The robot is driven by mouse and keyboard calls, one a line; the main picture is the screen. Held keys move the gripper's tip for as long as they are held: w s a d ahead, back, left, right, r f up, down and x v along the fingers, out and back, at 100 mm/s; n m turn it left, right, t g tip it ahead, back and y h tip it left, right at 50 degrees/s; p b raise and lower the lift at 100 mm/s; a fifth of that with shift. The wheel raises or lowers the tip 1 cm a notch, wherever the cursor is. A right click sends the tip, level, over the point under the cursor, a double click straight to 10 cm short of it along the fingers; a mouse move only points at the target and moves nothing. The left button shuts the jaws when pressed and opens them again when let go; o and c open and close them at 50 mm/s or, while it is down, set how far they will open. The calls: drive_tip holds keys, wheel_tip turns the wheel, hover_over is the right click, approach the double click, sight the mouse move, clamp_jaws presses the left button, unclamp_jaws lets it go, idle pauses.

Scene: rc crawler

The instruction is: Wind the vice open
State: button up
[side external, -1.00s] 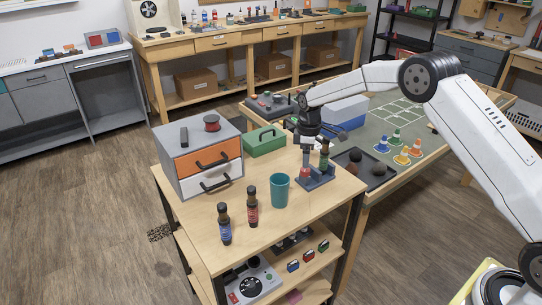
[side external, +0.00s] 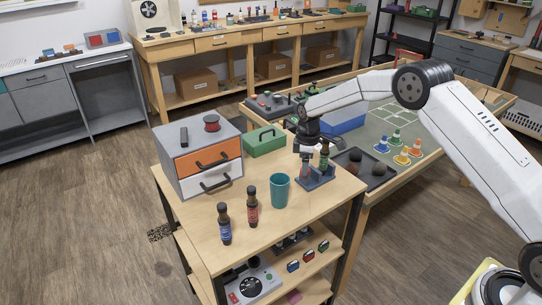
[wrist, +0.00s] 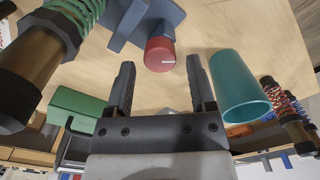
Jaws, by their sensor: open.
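The blue-grey vice (side external: 318,183) stands on the wooden cart top, right of the teal cup. In the wrist view its body (wrist: 128,22) is at the top, with a round red knob (wrist: 160,54) bearing a pale mark. A dark shock with a green spring (side external: 324,157) stands upright at the vice; it looms large at upper left in the wrist view (wrist: 58,45).
The teal cup (side external: 280,191) is close to my gripper. A green box (side external: 265,142) and a drawer unit (side external: 198,160) are behind and left. The cart's front right top is clear.

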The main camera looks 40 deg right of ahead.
drive_tip(key=shift+f, duration=0.65)
clamp_jaws()
drive_tip(key=shift+n, duration=0.3)
drive_tip(key=shift+n, duration=1.2)
